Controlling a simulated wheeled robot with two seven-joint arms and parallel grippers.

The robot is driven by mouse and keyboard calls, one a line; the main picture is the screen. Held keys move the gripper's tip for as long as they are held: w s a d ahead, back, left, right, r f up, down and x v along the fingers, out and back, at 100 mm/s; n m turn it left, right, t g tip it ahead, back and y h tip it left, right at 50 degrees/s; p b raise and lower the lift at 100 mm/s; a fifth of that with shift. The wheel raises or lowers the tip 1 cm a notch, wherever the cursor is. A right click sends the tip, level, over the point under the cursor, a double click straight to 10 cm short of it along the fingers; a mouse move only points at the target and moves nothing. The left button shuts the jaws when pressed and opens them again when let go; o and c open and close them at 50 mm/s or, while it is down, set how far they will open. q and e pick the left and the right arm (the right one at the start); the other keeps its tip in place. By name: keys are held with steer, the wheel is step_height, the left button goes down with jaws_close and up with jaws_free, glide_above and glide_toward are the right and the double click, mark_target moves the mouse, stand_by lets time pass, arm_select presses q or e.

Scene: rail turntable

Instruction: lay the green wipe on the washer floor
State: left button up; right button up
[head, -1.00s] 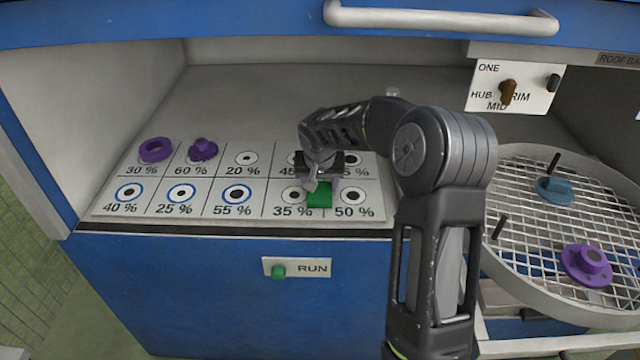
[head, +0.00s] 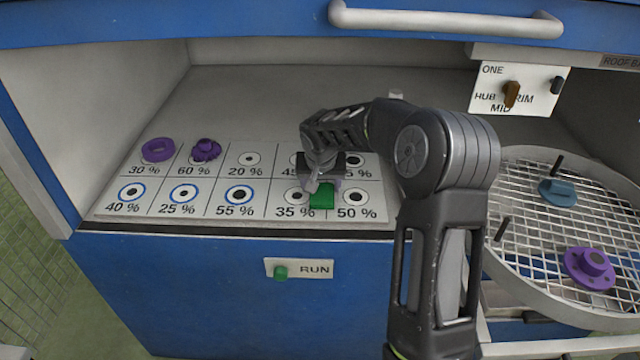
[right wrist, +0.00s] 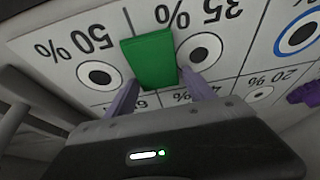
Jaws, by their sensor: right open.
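The green wipe (head: 321,196) is a small green block-like piece on the white percentage board, between the 35 % and 50 % cells. It also shows in the right wrist view (right wrist: 150,59). My right gripper (head: 322,186) is right at its back edge. In the right wrist view my right gripper (right wrist: 155,85) has its two fingers apart, with the near end of the wipe between or just beyond the tips; I cannot tell whether they touch it. The grey washer floor (head: 270,110) lies bare behind the board. My left gripper is not in view.
The percentage board (head: 262,211) carries a purple ring (head: 158,150) and a purple knobbed part (head: 206,149) at left. A round mesh turntable (head: 530,230) at right holds a blue part (head: 557,192) and a purple flanged part (head: 590,268). A handle bar (head: 445,20) crosses above.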

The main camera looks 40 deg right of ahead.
mark_target(323, 202)
steer(key=shift+s+d+f, duration=0.25)
steer(key=shift+s+f, duration=0.05)
steer(key=shift+s, duration=0.1)
steer(key=shift+d+r+p, duration=0.1)
steer(key=shift+r+p, duration=0.4)
steer(key=shift+p, duration=0.2)
steer(key=shift+r, duration=0.35)
steer(key=v, duration=1.1)
steer(key=shift+a+r+b, duration=0.3)
steer(key=shift+r+b, duration=0.05)
steer(key=shift+r, duration=0.05)
